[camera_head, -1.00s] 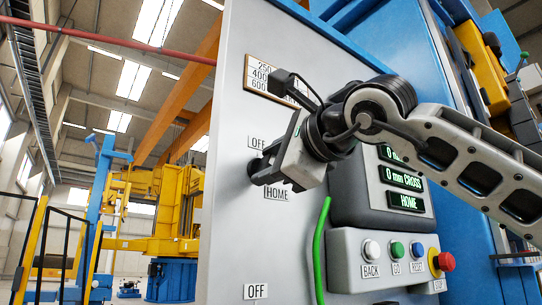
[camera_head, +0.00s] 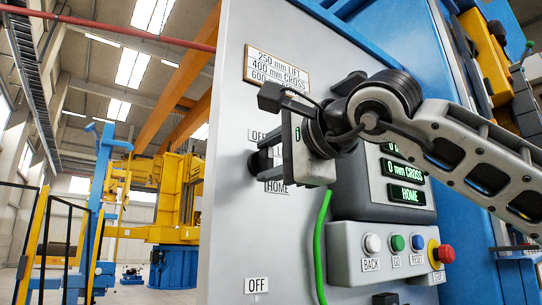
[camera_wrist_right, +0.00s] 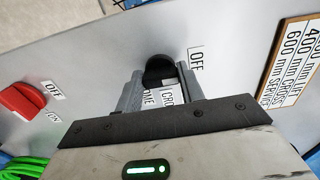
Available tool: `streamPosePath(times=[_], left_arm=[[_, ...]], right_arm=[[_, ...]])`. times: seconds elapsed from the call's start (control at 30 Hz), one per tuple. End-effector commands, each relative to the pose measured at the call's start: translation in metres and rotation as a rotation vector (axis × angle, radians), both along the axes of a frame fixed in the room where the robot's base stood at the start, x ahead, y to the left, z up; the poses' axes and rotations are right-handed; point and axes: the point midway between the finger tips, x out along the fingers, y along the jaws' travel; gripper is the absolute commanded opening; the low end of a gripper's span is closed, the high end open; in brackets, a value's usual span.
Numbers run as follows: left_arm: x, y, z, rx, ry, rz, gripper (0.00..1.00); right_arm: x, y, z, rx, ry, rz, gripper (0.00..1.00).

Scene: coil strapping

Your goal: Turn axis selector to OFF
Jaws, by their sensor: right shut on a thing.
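The axis selector is a black knob (camera_wrist_right: 158,70) on the grey panel, between the fingers of my right gripper (camera_wrist_right: 160,88) in the wrist view. The gripper is shut on it. In the head view my right gripper (camera_head: 262,162) reaches the panel from the right and its fingers mostly hide the knob. An OFF label (camera_head: 257,135) shows above the fingers and a HOME label (camera_head: 277,187) below. The wrist view shows the OFF label (camera_wrist_right: 196,60) right of the knob, with CROSS and HOME labels partly covered by the gripper. My left gripper is not in view.
A button box (camera_head: 385,254) with a red emergency button (camera_head: 446,253) and a green cable (camera_head: 320,245) are lower right. A red switch (camera_wrist_right: 22,100) with OFF and ON labels is left in the wrist view.

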Motion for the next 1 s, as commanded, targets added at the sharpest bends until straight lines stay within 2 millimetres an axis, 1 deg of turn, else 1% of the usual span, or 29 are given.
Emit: streamPosePath(times=[0.17, 0.2, 0.27, 0.3, 0.57, 0.67, 0.77, 0.87, 1.0], left_arm=[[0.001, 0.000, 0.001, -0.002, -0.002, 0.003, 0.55], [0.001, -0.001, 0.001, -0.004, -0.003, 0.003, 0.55], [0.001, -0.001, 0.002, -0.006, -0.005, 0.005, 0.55], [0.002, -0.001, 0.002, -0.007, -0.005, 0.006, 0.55], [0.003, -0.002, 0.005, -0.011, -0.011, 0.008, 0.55], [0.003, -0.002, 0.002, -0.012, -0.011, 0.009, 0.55], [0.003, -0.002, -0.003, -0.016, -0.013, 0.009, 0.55], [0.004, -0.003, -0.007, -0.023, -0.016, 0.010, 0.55], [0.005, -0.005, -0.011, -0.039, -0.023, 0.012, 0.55]], right_arm=[[0.000, 0.001, -0.002, -0.006, 0.002, 0.000, 0.15], [0.000, 0.001, -0.002, -0.006, 0.002, 0.000, 0.41], [0.000, 0.001, -0.002, -0.006, 0.001, 0.000, 0.58], [0.000, 0.001, -0.002, -0.005, 0.001, 0.000, 0.60], [-0.001, 0.000, -0.001, -0.001, 0.000, 0.000, 0.60], [-0.005, -0.004, -0.001, 0.000, -0.001, 0.001, 0.60], [-0.016, -0.012, -0.002, 0.000, -0.004, -0.001, 0.60], [-0.034, -0.025, -0.003, 0.002, -0.004, -0.001, 0.60], [-0.062, -0.046, -0.003, 0.001, -0.004, -0.002, 0.60]])
